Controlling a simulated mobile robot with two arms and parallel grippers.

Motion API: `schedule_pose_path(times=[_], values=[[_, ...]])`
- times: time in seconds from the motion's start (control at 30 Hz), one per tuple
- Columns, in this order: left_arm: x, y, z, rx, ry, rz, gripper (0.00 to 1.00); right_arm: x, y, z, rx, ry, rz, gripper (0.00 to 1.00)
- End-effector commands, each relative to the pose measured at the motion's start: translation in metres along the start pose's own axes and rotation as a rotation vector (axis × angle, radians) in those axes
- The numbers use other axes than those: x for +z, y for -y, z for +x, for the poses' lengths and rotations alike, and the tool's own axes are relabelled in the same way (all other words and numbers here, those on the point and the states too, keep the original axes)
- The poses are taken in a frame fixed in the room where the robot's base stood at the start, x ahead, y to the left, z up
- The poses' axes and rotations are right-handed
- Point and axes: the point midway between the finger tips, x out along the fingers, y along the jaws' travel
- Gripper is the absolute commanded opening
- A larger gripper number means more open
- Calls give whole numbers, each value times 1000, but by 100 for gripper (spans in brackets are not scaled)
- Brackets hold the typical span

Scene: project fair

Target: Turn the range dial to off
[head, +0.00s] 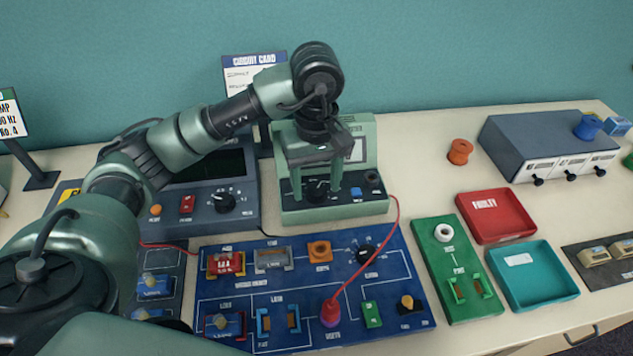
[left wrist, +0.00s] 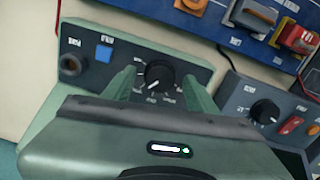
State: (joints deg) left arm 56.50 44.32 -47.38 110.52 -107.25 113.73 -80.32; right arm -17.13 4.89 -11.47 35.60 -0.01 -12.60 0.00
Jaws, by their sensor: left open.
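The range dial (head: 317,187) is a black knob with a white pointer line on the front panel of the green meter (head: 345,208). In the left wrist view the dial (left wrist: 158,75) shows between the fingers, its pointer aimed toward the lower left of that picture. Small white marks surround it, too small to read. My left gripper (head: 318,190) is open, pointing down at the meter, one finger on each side of the dial. It also shows in the left wrist view (left wrist: 160,80). I see a gap between fingers and dial. My right gripper is not in view.
A blue button (left wrist: 104,53) and a dark socket (left wrist: 71,66) sit beside the dial. A grey instrument (head: 225,222) with its own knob stands left. The blue circuit board (head: 290,255) lies in front. A red cable (head: 392,225) runs from the meter to it.

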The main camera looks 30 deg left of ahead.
Motion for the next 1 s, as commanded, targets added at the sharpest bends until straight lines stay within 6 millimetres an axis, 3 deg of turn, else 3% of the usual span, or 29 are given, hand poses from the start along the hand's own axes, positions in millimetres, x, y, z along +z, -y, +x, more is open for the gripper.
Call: schedule_pose_path(times=[0.3,0.5,0.53,1.0], values=[[0,0,3,2,0,0,58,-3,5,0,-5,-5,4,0],[0,0,3,1,0,0,2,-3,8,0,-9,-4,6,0],[0,0,3,1,0,0,0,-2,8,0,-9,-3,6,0],[-1,0,5,2,-1,-133,0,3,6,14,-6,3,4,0]])
